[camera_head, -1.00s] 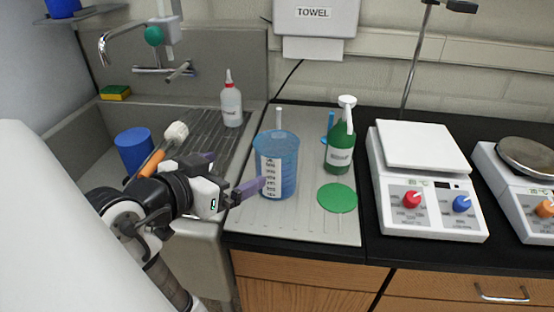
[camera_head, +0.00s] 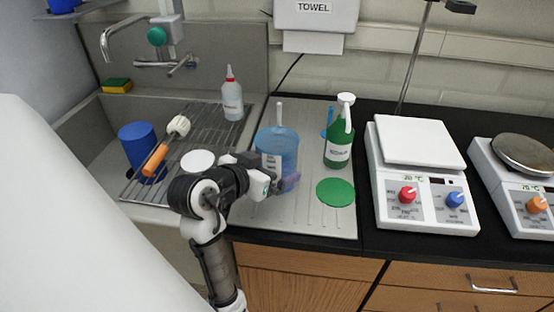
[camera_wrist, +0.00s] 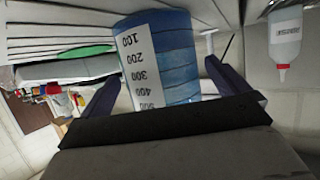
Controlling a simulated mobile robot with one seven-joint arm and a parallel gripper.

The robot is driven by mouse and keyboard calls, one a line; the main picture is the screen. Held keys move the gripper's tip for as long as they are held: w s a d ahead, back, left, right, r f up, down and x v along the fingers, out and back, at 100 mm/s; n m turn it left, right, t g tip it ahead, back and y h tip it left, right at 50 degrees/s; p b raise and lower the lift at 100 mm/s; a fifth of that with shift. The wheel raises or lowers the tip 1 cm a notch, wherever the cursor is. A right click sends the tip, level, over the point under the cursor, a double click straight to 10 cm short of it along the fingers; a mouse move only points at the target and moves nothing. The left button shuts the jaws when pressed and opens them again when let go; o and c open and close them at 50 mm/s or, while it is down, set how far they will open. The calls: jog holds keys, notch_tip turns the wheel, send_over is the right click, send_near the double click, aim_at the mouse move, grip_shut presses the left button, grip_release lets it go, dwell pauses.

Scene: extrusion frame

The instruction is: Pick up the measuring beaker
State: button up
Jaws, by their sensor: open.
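The measuring beaker (camera_head: 277,146) is translucent blue with a white scale label and stands upright on the ribbed drainboard (camera_head: 310,215). My gripper (camera_head: 283,180) is at its near side, low down, and partly hides its lower part. In the wrist view the beaker (camera_wrist: 163,60) lies between the two purple fingers of my open gripper (camera_wrist: 162,72), one finger on each side. Its scale numbers face the camera. I cannot tell whether either finger touches it.
A green spray bottle (camera_head: 338,140) and a flat green disc (camera_head: 335,192) are right of the beaker. A white wash bottle (camera_head: 232,100) and an orange-handled brush (camera_head: 157,158) are on the sink rack at left. A hotplate (camera_head: 420,190) stands farther right.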

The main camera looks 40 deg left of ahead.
jog(key=shift+x, duration=0.8)
jog(key=shift+c, duration=0.4)
jog(key=c, duration=1)
jog(key=shift+r, duration=0.2)
